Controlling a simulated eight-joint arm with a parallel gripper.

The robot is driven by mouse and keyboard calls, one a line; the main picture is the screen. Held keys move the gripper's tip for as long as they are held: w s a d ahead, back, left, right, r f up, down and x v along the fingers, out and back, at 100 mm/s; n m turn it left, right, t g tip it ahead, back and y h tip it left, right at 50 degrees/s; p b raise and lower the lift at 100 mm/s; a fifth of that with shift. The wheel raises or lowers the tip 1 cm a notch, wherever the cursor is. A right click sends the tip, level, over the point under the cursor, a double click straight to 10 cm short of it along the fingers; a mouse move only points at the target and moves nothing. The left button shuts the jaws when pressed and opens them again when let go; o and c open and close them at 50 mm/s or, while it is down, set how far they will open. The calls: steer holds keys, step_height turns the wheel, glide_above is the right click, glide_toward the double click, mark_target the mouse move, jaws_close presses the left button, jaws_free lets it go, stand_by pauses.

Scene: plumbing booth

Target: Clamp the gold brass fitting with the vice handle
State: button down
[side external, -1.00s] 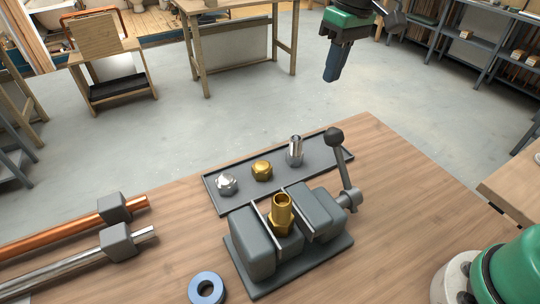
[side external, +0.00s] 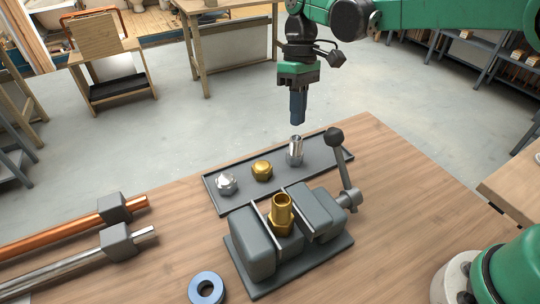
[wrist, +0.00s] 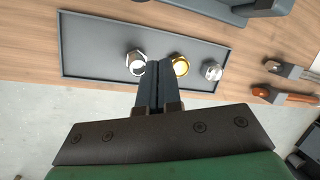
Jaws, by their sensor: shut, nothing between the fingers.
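The gold brass fitting (side external: 283,213) stands upright between the two jaws of the grey vice (side external: 252,246). I cannot tell whether both jaws touch it. The vice handle (side external: 343,165) is a grey lever with a dark ball knob, on the right side of the vice, upright and leaning slightly left. My gripper (side external: 297,122) is shut and empty, pointing down in the air above the back of the tray, to the left of and above the handle's knob. In the wrist view its fingers (wrist: 159,65) are together; part of the vice (wrist: 262,5) shows at the top edge.
A dark tray (side external: 215,203) behind the vice holds a silver nut (side external: 227,184), a gold nut (side external: 262,170) and an upright silver fitting (side external: 295,158). A blue-grey ring (side external: 192,288) lies in front. Copper (side external: 50,232) and steel (side external: 60,266) pipes lie left. The right tabletop is clear.

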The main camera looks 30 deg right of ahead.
steer(key=shift+s+d+f, duration=0.2)
steer(key=shift+s+d, duration=0.05)
steer(key=shift+s, duration=0.4)
steer(key=shift+s+d+f, duration=0.15)
steer(key=shift+s+d, duration=0.05)
steer(key=shift+s, duration=0.45)
steer(key=shift+s+d+f, duration=0.2)
steer(key=shift+s+d, duration=0.05)
steer(key=shift+s, duration=0.4)
steer(key=shift+s+r+t, duration=0.3)
steer(key=shift+t, duration=0.4)
